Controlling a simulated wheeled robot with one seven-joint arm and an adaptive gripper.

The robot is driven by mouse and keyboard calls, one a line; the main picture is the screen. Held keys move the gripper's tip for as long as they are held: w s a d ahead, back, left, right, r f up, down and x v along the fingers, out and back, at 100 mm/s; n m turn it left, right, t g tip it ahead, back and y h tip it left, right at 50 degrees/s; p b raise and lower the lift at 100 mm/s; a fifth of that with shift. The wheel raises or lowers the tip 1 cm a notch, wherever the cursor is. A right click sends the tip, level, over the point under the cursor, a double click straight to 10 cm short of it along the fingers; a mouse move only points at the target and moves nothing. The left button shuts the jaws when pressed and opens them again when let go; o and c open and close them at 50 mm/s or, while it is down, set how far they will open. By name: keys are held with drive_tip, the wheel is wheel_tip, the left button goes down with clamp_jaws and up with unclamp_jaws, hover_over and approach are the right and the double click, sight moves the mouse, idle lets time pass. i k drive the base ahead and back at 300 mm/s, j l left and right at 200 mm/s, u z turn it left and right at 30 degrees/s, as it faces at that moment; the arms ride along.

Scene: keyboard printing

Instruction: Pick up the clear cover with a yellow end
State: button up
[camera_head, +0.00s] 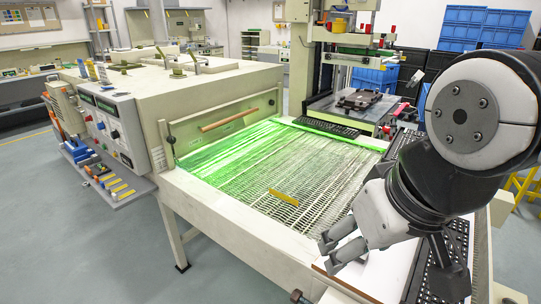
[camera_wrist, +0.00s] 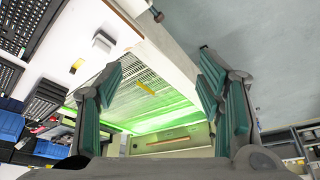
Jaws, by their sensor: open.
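A yellow strip (camera_head: 284,197) lies on the wire mesh belt (camera_head: 330,205) of the oven table, near its middle. It also shows in the wrist view (camera_wrist: 145,88), small, between my fingers. It appears to be the yellow end of the cover; the clear part cannot be made out against the mesh. My gripper (camera_head: 330,254) is open and empty, to the right of and nearer the camera than the strip, above the table's near right edge. In the wrist view its two fingers (camera_wrist: 160,64) stand wide apart, well short of the strip.
The cream oven (camera_head: 185,95) with green light at its mouth stands at the left end of the belt. A black keyboard (camera_head: 327,126) lies along the belt's far edge. More keyboards (camera_wrist: 42,103) lie beside the belt. The mesh around the strip is clear.

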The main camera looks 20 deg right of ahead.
sight(295, 187)
drive_tip(key=i+j, duration=1.1)
drive_tip(key=i+j+z, duration=0.55)
drive_tip(key=j, duration=0.2)
drive_tip(key=i+j+z, duration=0.25)
drive_tip(key=j, duration=0.2)
drive_tip(key=i+l+z, duration=0.1)
drive_tip(key=i+z, duration=0.3)
drive_tip(key=i, duration=0.1)
